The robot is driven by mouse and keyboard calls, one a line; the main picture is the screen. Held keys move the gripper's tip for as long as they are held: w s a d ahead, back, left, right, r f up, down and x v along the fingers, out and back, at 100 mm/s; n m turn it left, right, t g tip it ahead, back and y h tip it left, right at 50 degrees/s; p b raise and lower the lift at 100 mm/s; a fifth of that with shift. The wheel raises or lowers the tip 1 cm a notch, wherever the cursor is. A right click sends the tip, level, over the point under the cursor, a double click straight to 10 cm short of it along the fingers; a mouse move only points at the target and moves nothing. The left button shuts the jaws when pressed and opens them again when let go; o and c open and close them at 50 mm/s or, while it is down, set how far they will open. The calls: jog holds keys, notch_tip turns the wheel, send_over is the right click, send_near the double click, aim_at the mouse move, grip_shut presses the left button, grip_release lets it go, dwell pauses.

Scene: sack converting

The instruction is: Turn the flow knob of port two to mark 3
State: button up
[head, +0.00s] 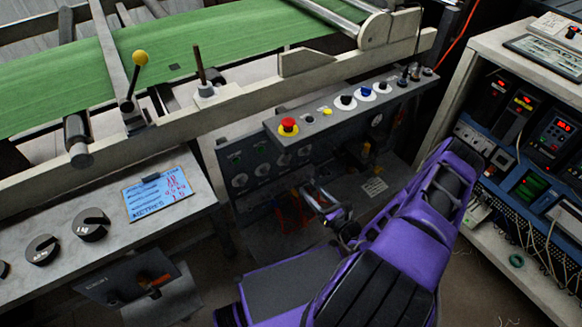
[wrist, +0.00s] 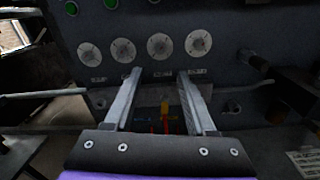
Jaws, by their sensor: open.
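A row of several round pale flow knobs sits on the dark panel under the control shelf. In the wrist view the row runs from the leftmost knob (wrist: 90,54), through the second (wrist: 123,50) and third (wrist: 160,46), to the rightmost (wrist: 198,43). The second from left also shows in the head view (head: 262,169). Small labels lie below them, too small to read, as are the marks, so I cannot tell which is port two. My gripper (wrist: 160,72) is open and empty, its fingertips just below the third knob in the picture, apparently touching none.
Green buttons (wrist: 110,4) sit above the knobs. A red mushroom button (head: 288,126) stands on the shelf above. Red and yellow hoses (wrist: 166,118) hang below the knobs. A dark rod (wrist: 256,62) juts out at right. A blue note (head: 158,194) lies on the left bench.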

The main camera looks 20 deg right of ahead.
aim_at(288, 163)
jog(key=b+x, duration=0.1)
jog(key=x, duration=1.1)
jog(key=shift+w, duration=0.2)
grip_shut()
